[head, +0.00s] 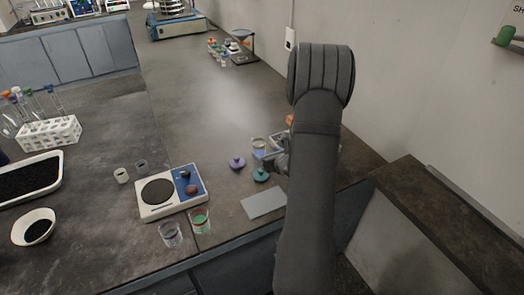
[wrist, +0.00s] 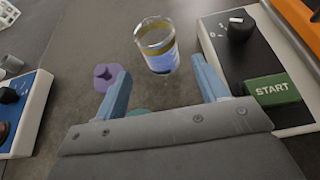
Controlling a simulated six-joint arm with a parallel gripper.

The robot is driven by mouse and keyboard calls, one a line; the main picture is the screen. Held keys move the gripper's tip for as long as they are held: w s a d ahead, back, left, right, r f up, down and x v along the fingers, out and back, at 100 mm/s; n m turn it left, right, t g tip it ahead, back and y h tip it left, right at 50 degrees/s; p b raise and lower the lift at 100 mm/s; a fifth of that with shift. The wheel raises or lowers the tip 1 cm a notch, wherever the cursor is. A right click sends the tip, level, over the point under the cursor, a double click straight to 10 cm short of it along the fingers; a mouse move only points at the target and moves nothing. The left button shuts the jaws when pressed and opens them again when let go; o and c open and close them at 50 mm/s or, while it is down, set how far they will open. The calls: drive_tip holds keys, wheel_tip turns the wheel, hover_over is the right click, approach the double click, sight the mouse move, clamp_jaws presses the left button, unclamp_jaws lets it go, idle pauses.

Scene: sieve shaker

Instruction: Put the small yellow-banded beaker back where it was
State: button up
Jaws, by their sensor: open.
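The small yellow-banded beaker (wrist: 156,47) stands upright on the dark bench in the wrist view, a clear glass with a yellow band near its rim and blue lower down. In the head view the beaker (head: 258,144) stands just beyond my gripper (head: 274,160), partly hidden. My gripper (wrist: 163,82) is open, its two blue fingers spread on the near side of the beaker. The beaker is ahead of the fingertips, and nothing is held between them.
A box with a green START button (wrist: 270,90) and knob stands close right of the beaker. A purple knobbed piece (head: 237,162) and a teal one (head: 261,175) lie nearby. The balance (head: 150,211), other beakers (head: 171,236) and a grey plate (head: 264,203) are nearer the bench edge.

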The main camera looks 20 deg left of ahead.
sight(256, 140)
drive_tip(key=shift+v, duration=1.7)
drive_tip(key=shift+a+f, duration=0.1)
drive_tip(key=x, duration=1.2)
drive_tip(key=shift+w+f, duration=0.1)
drive_tip(key=shift+f, duration=0.1)
wheel_tip(256, 140, up, 3)
drive_tip(key=shift+f, duration=0.1)
drive_tip(key=shift+r, duration=0.6)
